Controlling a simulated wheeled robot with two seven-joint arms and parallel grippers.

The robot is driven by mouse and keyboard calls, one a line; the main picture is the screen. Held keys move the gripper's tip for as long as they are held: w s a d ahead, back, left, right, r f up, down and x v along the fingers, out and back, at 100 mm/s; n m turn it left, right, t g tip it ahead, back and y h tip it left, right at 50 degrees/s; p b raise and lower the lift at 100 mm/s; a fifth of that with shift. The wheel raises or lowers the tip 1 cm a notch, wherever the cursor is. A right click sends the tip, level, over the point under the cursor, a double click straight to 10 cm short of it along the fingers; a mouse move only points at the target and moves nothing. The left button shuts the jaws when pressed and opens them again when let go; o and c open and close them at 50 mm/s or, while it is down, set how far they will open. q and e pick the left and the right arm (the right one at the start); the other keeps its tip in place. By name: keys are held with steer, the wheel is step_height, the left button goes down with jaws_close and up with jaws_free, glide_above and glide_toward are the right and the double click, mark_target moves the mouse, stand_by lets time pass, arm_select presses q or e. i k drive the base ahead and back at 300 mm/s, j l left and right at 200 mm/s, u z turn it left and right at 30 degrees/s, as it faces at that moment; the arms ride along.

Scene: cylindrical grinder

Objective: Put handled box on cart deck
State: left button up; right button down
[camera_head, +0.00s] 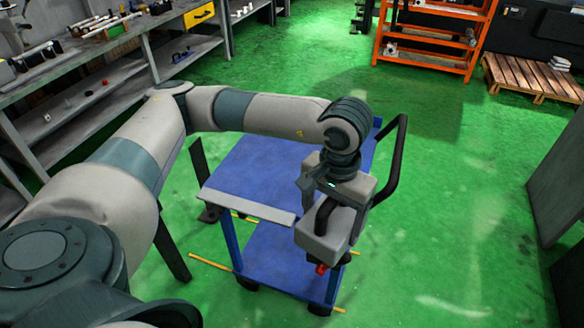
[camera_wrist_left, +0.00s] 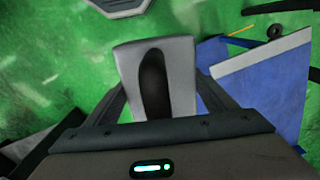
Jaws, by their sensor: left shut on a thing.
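The handled box (camera_head: 338,244) is light grey with a black handle (camera_head: 325,216). My left gripper (camera_head: 335,190) is shut on it and holds it near the front right corner of the cart's upper deck. In the left wrist view the box (camera_wrist_left: 182,78) and its dark handle show between the fingers, with green floor around the box. The cart's blue upper deck (camera_head: 245,165) is bare where I see it, partly hidden by my left arm. The deck also shows to the right of the box in the left wrist view (camera_wrist_left: 265,90). My right gripper is not in view.
The cart's black push handle (camera_head: 397,165) rises on the right, close to the gripper. A lower blue shelf (camera_head: 275,255) lies under the deck. A grey workbench (camera_head: 100,45) runs along the left. An orange rack (camera_head: 435,40) and wooden pallet (camera_head: 530,78) stand at the back.

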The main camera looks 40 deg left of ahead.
mark_target(290, 174)
steer(key=j, duration=1.45)
steer(key=i, duration=0.05)
